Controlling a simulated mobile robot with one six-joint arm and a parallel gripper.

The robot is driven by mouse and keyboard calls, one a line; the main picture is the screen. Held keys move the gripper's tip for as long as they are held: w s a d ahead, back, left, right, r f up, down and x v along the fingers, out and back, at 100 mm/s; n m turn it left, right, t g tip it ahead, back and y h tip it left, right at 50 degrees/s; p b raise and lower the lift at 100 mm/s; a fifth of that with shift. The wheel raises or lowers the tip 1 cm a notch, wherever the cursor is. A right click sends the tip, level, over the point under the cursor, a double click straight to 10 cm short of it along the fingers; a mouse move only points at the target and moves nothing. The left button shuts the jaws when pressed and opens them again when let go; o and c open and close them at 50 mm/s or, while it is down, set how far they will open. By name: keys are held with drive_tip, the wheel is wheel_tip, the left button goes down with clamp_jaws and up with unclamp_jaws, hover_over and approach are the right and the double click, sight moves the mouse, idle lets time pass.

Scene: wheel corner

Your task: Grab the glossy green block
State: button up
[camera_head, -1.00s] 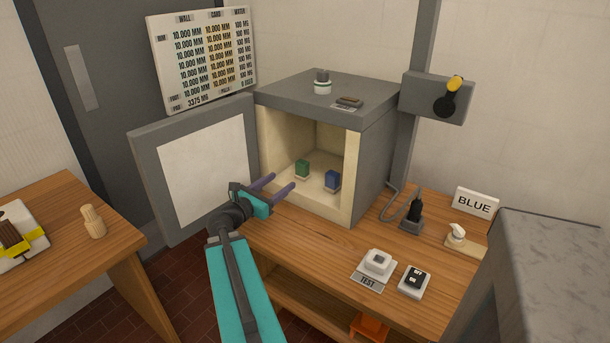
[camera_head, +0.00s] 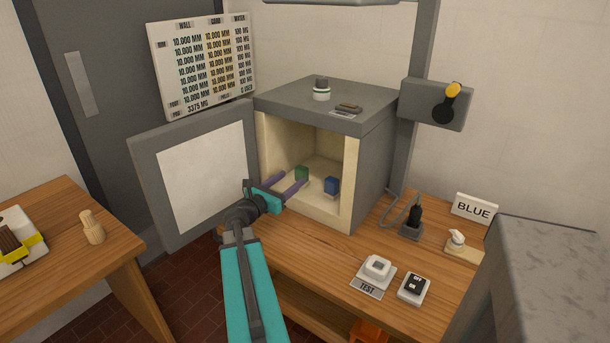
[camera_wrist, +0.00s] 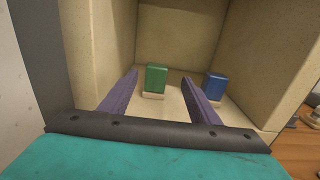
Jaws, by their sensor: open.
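The green block (camera_head: 302,173) sits inside the open grey box, toward the left of its cream-lined chamber. In the wrist view the green block (camera_wrist: 156,78) rests upright on a small pale base, ahead of my fingers and roughly midway between their lines. My gripper (camera_head: 290,186) is open and empty, its two purple fingers reaching in at the chamber's front. The gripper also shows in the wrist view (camera_wrist: 160,92), with the fingers apart and not touching the block.
A blue block (camera_head: 332,185) stands to the right of the green one, close to the right finger's line in the wrist view (camera_wrist: 215,87). The chamber walls (camera_head: 352,180) bound the opening. The box's open door (camera_head: 140,190) stands at left.

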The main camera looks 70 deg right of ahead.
sight(300, 170)
drive_tip(key=shift+x, duration=1.95)
drive_tip(key=shift+d, duration=0.1)
drive_tip(key=shift+p+x, duration=0.65)
drive_tip(key=shift+x, duration=1.85)
drive_tip(key=shift+w+r, duration=0.15)
drive_tip(key=c, duration=1.2)
drive_tip(key=shift+r, duration=0.15)
